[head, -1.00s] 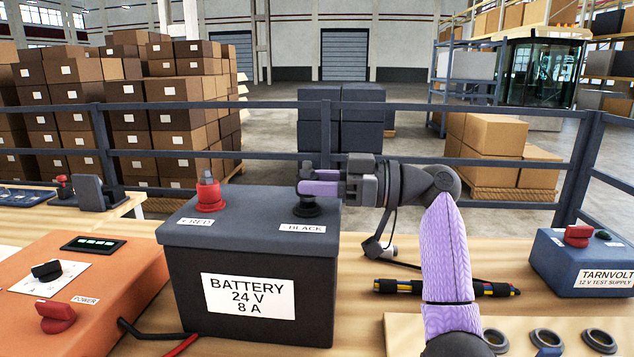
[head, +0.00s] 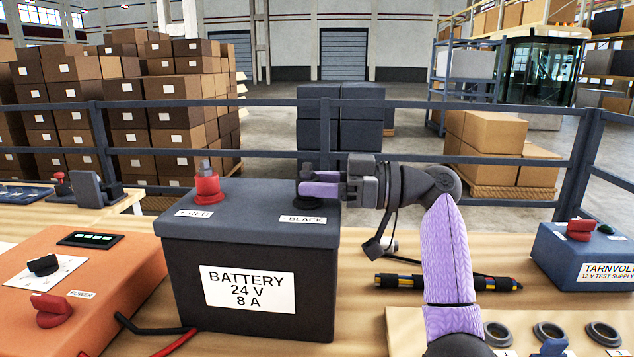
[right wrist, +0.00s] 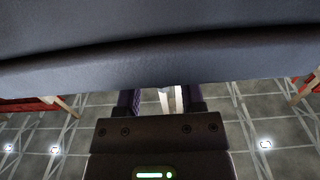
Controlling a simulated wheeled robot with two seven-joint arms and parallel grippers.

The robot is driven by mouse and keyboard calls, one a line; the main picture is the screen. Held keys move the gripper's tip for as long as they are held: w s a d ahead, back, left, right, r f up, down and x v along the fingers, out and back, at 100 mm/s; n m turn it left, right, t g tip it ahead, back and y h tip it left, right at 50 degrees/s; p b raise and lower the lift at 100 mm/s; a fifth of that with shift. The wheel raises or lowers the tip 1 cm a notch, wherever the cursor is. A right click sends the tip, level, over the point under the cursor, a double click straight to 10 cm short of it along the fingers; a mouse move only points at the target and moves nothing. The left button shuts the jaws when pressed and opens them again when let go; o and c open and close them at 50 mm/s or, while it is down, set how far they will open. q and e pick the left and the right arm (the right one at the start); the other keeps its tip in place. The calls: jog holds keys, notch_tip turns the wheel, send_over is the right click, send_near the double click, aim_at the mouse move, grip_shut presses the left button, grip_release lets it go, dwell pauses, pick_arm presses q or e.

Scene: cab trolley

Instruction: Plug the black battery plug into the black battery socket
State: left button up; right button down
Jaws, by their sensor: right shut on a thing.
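The dark grey battery (head: 250,250) stands on the bench, labelled 24 V 8 A. My right gripper (head: 308,186) reaches in from the right over its top, at the BLACK label. It is shut on the black battery plug (head: 307,169), whose dark top shows above the fingers. The black battery socket (head: 302,197) shows as a dark ring right under the fingers. I cannot tell how far the plug sits in it. In the right wrist view, a dark surface fills the top and the gripper fingers (right wrist: 160,100) are partly hidden. My left gripper is out of view.
A red plug-like terminal (head: 207,184) stands at the left of the battery top. An orange box with knobs (head: 90,290) is at left. A blue test supply (head: 590,258) and a wooden board with round holes (head: 440,326) are at right. A railing runs behind.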

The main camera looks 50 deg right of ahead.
jog(key=shift+c, duration=0.6)
grip_release()
jog(key=shift+r, duration=0.25)
notch_tip(320, 180, up, 9)
jog(key=p, duration=0.4)
jog(key=shift+r, duration=0.35)
jog(key=shift+f, duration=0.1)
